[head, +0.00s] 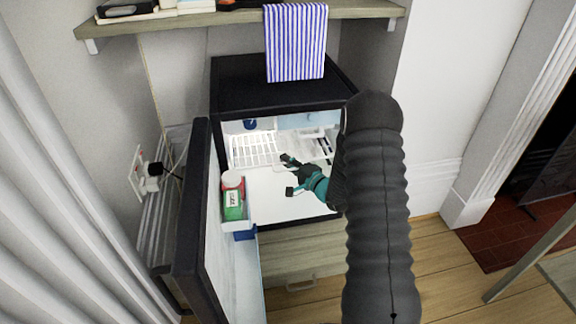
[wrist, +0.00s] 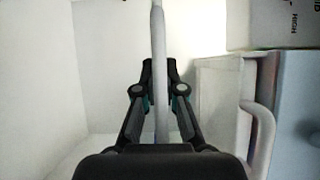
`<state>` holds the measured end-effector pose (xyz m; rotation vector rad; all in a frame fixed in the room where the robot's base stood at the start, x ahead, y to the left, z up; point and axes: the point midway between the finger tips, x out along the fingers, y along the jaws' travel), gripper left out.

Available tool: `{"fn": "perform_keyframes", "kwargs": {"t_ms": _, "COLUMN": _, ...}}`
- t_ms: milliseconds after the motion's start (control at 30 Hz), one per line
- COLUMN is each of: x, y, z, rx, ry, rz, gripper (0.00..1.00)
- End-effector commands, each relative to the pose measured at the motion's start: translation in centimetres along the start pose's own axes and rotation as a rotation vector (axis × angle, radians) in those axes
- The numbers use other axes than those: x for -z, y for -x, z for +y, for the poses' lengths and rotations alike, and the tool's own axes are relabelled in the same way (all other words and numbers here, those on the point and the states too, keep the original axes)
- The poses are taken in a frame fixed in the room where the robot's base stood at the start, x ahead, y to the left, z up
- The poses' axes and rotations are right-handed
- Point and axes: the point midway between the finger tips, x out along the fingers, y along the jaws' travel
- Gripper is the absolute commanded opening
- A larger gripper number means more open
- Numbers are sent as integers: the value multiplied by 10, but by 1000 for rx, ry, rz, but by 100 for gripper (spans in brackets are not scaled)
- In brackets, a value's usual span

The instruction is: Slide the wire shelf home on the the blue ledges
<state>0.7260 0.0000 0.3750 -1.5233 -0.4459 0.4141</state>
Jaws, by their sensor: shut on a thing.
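The white wire shelf (head: 254,149) shows inside the open black mini fridge (head: 285,90), with its bars at the upper left of the cavity. My gripper (head: 290,175) is in the front of the fridge, at the shelf's near right side in the head view. In the wrist view my gripper (wrist: 159,75) is closed around a pale rod (wrist: 158,30), which looks like part of the wire shelf. The rod runs up between the fingers. I cannot make out the blue ledges, nor tell whether the shelf's edges rest on them. My arm hides the fridge's right side.
A striped towel (head: 296,42) hangs over the fridge top from a wooden shelf (head: 235,17). A thermostat box (wrist: 275,22) is at the wrist view's upper right.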

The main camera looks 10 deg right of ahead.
Motion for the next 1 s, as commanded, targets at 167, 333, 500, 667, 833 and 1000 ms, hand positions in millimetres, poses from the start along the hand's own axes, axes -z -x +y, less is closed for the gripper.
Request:
{"fn": "perform_keyframes", "kwargs": {"t_ms": 167, "x": 6, "y": -10, "z": -1, "rx": 3, "ry": 3, "rz": 0, "gripper": 0}}
{"fn": "perform_keyframes", "kwargs": {"t_ms": 333, "x": 11, "y": -18, "z": -1, "rx": 3, "ry": 2, "rz": 0, "gripper": 0}}
{"fn": "perform_keyframes", "kwargs": {"t_ms": 500, "x": 16, "y": -26, "z": 0, "rx": 3, "ry": 3, "rz": 0, "gripper": 0}}
{"fn": "perform_keyframes", "kwargs": {"t_ms": 667, "x": 21, "y": -34, "z": 0, "rx": 3, "ry": 2, "rz": 0, "gripper": 0}}
{"fn": "perform_keyframes", "kwargs": {"t_ms": 833, "x": 23, "y": -38, "z": 4, "rx": 2, "ry": 1, "rz": 0, "gripper": 0}}
{"fn": "perform_keyframes", "kwargs": {"t_ms": 1000, "x": 23, "y": -38, "z": 6, "rx": 2, "ry": 1, "rz": 0, "gripper": 0}}
